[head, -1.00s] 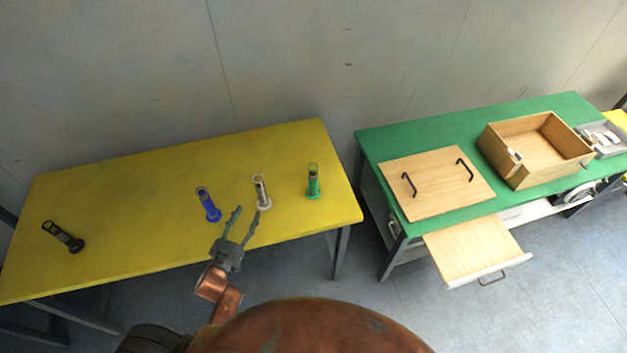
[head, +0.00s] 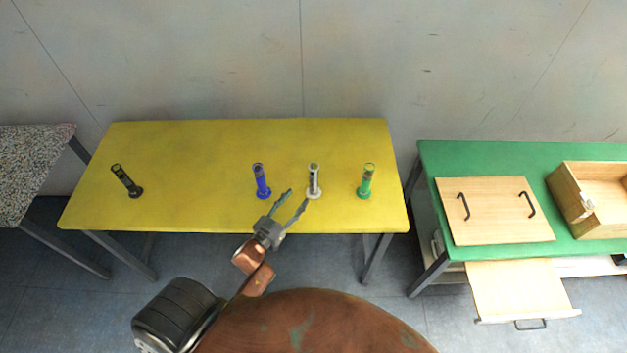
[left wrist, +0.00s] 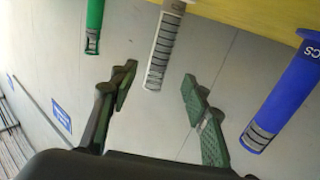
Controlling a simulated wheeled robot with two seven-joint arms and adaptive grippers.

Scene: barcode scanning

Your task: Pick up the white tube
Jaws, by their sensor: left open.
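The white tube (head: 314,180) stands upright on the yellow table (head: 200,215), between the blue tube (head: 262,181) and the green tube (head: 366,180). My left gripper (head: 297,201) is open and empty, its fingertips just in front and to the left of the white tube in the head view. In the left wrist view the picture is upside down; the white tube (left wrist: 165,45) hangs ahead between my open fingers (left wrist: 158,85), apart from both. The green tube (left wrist: 93,25) and blue tube (left wrist: 285,95) flank it there. My right gripper is out of view.
A black tube (head: 126,181) stands at the table's left. To the right is a green table (head: 450,160) with a handled wooden board (head: 495,210), an open wooden box (head: 565,190) and a pulled-out drawer (head: 515,290). A speckled table (head: 30,160) stands at left.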

